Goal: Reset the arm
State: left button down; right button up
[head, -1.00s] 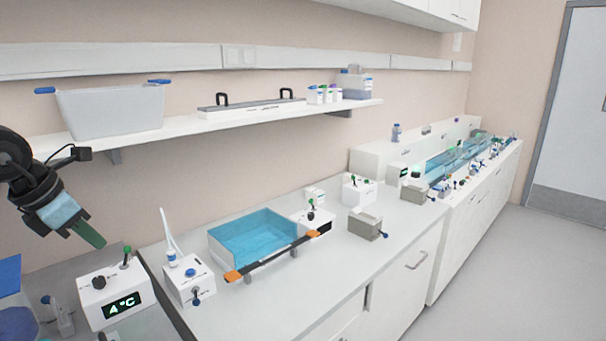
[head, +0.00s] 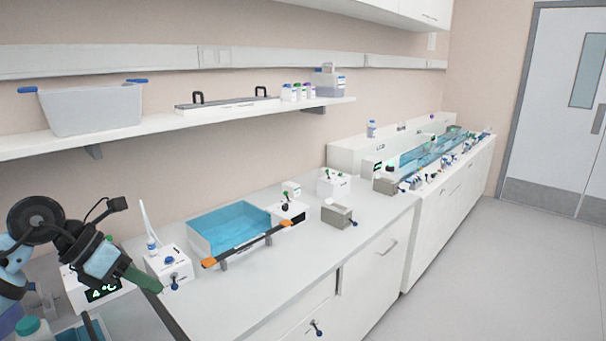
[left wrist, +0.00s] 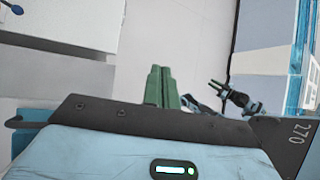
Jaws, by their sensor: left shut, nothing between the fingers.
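My left gripper (head: 145,280) is at the lower left of the head view, in front of the white box with the 4 °C display (head: 97,292) and close to the white unit with blue knobs (head: 168,264). Its green fingers point down and right. In the left wrist view the green fingers (left wrist: 162,88) lie together, shut with nothing between them. A dark and teal arm part (left wrist: 235,97), seemingly of my right arm, shows beyond them, with a green piece beside it. The state of its fingers is not clear.
A blue water bath (head: 230,230) with an orange-ended bar stands on the counter (head: 262,292). A small grey box (head: 337,215) and a long bath (head: 432,152) lie farther right. A shelf (head: 200,126) runs above. The floor at right is clear.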

pick_arm(q)
jog(key=s+d+f+n+t+h, duration=0.2)
jog(key=s+d+f+n+h, duration=0.15)
jog(key=d+n+h, duration=0.35)
jog(key=s+d+f+n+t+h, duration=0.25)
jog(key=d+f+n+h, duration=0.2)
jog(key=d, duration=0.45)
jog(key=s+a+f+n+t+y+p, duration=0.1)
jog(key=s+a+f+n+t+y, duration=0.25)
jog(key=f+n+y, duration=0.55)
jog(key=s+a+f+n+t+y, duration=0.2)
jog(key=s+f+n+t+y, duration=0.25)
jog(key=f+n, duration=0.7)
jog(key=s+f+n+g+y, duration=0.1)
jog(key=s+f+n+g, duration=0.2)
jog(key=s+f, duration=0.3)
jog(key=s+f+n+g+y, duration=0.2)
jog(key=s+f+n+g, duration=0.2)
jog(key=s, duration=0.7)
jog(key=shift+s+f+n, duration=0.35)
jog(key=shift+f+n, duration=0.55)
jog(key=shift+n, duration=0.1)
pick_arm(e)
jog(key=shift+w+r, duration=0.45)
jog(key=shift+r, duration=0.35)
pick_arm(q)
jog(key=shift+d, duration=0.1)
